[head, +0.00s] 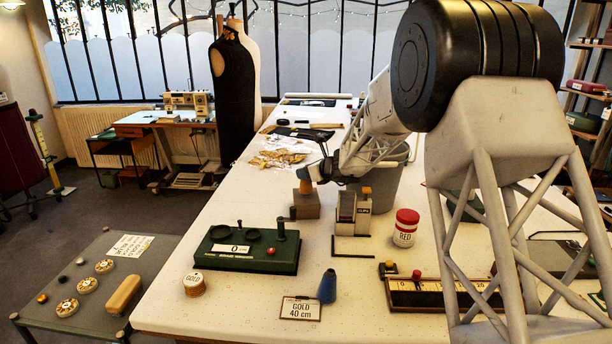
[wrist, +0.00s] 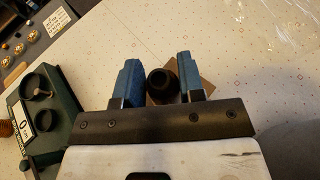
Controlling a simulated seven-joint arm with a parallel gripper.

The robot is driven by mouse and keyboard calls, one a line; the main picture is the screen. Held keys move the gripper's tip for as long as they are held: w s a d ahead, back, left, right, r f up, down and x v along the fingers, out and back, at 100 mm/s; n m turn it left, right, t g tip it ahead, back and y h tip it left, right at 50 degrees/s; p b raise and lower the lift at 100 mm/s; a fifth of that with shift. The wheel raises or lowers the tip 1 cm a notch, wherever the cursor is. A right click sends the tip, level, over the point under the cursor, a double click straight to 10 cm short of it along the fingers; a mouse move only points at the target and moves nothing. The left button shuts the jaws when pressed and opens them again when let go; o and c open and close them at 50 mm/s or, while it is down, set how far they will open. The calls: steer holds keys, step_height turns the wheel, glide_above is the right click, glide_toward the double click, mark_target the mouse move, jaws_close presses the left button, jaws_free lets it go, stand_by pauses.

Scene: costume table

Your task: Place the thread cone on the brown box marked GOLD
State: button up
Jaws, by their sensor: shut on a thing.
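My gripper (head: 304,176) is over the brown box (head: 306,205) in the middle of the table. Its blue fingers (wrist: 158,80) are closed on both sides of a dark round top with a hollow centre. This appears to be the thread cone (wrist: 161,83); its tan-brown lower part (head: 305,187) shows below the fingers in the head view. The cone is right above the box or touching it; I cannot tell which. A brown corner of the box also shows in the wrist view (wrist: 207,88). No marking on the box is readable.
A blue cone-shaped thing (head: 327,287) stands by a card reading GOLD 40 cm (head: 301,308). A small cream device (head: 347,210) and a red-lidded jar (head: 405,229) are to the right.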

steer(key=shift+f, duration=0.5)
steer(key=o, duration=1)
steer(key=shift+f, duration=0.15)
steer(key=shift+c, duration=0.2)
steer(key=shift+r, duration=0.2)
steer(key=v, duration=1.2)
